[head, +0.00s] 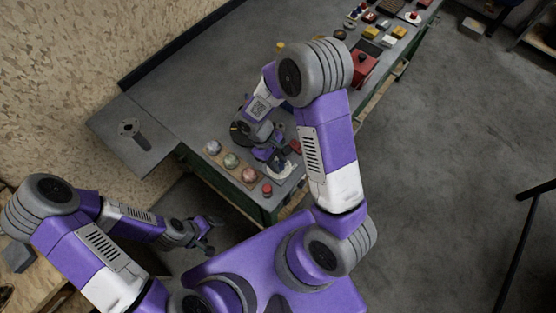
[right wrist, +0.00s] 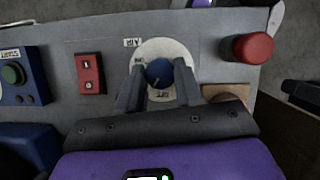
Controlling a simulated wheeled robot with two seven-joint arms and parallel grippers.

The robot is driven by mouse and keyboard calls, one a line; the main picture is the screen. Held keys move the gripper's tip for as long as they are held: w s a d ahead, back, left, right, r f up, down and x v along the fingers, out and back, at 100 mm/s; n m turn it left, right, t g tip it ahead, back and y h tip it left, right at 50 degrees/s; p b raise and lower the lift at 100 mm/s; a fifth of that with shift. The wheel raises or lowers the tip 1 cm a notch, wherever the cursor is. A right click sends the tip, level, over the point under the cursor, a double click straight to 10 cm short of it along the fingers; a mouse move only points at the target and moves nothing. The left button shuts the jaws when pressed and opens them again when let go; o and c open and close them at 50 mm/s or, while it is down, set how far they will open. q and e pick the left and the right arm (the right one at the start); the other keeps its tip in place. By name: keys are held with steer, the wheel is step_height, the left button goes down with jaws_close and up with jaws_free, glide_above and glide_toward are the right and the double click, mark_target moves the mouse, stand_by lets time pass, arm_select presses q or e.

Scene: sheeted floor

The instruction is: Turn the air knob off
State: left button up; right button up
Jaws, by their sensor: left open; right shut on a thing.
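The air knob (right wrist: 159,73) is a round blue knob on a white disc (right wrist: 178,50) in the right wrist view. An AIR label (right wrist: 132,42) sits beside the disc, with ON at the upper left and OFF below the knob. My right gripper (right wrist: 159,82) has one finger on each side of the knob and is shut on it. In the head view my right gripper (head: 278,160) is down at the near end of the bench; the knob is mostly hidden there. My left gripper (head: 207,232) is open and empty, off the bench's near end.
A red mushroom button (right wrist: 252,47), a red switch (right wrist: 89,73) and a blue START box (right wrist: 24,75) flank the knob. Several round items (head: 231,160) line the near edge of the bench (head: 185,95). A red box (head: 364,66) stands farther along. Open floor lies right.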

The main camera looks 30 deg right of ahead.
steer(key=n+t, duration=0.1)
steer(key=n, duration=0.2)
steer(key=n+h+b, duration=0.1)
steer(key=n, duration=0.2)
steer(key=shift+a+t+h, duration=0.1)
steer(key=shift+t+h, duration=0.2)
steer(key=shift+t, duration=0.1)
stand_by(0.3)
steer(key=o, duration=1)
steer(key=shift+s, duration=0.1)
steer(key=shift+o, duration=0.2)
steer(key=shift+r, duration=0.1)
steer(key=v, duration=0.7)
steer(key=shift+a+r+p, duration=0.15)
steer(key=shift+r+p, duration=0.05)
steer(key=shift+p, duration=0.25)
steer(key=shift+f, duration=0.1)
